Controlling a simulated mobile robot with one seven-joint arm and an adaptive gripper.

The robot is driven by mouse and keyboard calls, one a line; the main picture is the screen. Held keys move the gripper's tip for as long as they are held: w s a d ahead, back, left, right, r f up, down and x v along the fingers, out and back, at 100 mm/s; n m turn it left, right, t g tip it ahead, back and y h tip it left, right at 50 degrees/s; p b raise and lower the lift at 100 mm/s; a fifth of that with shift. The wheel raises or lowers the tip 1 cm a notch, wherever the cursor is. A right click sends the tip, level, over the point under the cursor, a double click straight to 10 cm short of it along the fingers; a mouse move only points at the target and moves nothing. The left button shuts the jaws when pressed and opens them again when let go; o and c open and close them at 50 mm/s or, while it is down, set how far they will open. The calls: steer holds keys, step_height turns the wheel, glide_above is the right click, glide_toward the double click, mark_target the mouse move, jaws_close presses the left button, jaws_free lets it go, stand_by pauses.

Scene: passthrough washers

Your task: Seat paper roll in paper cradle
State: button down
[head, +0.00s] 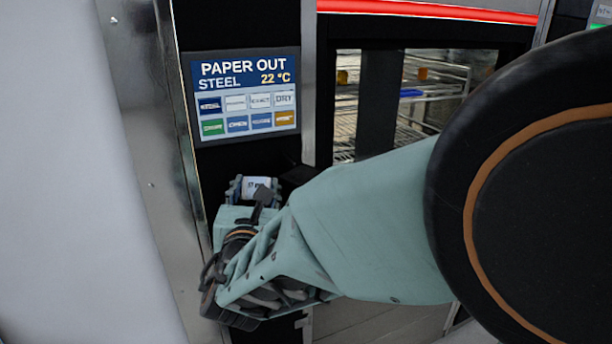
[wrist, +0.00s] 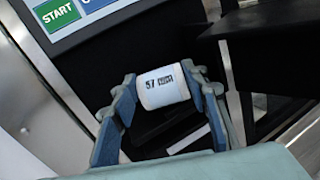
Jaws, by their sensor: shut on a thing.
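The paper roll (wrist: 165,90) is a small white cylinder printed "57" with smaller lettering. In the wrist view it lies roughly crosswise between the two blue-grey fingers of my gripper (wrist: 160,84), which are shut on its ends. The roll also shows in the head view (head: 257,185), just below the washer's display, with my gripper (head: 255,188) around it. Behind and below the roll is a dark opening (wrist: 150,132) in the black panel. I cannot clearly make out the paper cradle or whether the roll touches it.
The display panel (head: 245,95) reads "PAPER OUT" above the roll. A black part juts out at right (wrist: 262,55), close to my right finger. A steel side wall (head: 145,130) stands at left. A glazed door (head: 400,95) with wire racks behind it is at right.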

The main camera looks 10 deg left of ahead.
steer(key=f, duration=0.2)
steer(key=shift+d+f+g+h, duration=0.3)
steer(key=shift+d+f, duration=0.05)
steer(key=shift+d, duration=0.05)
steer(key=c, duration=1.5)
jaws_free()
steer(key=shift+o, duration=1.2)
steer(key=shift+w+f, duration=0.15)
steer(key=shift+w, duration=0.1)
steer(key=shift+o, duration=1.1)
steer(key=shift+w+a, duration=0.1)
steer(key=shift+s+r, duration=0.2)
steer(key=shift+r, duration=0.15)
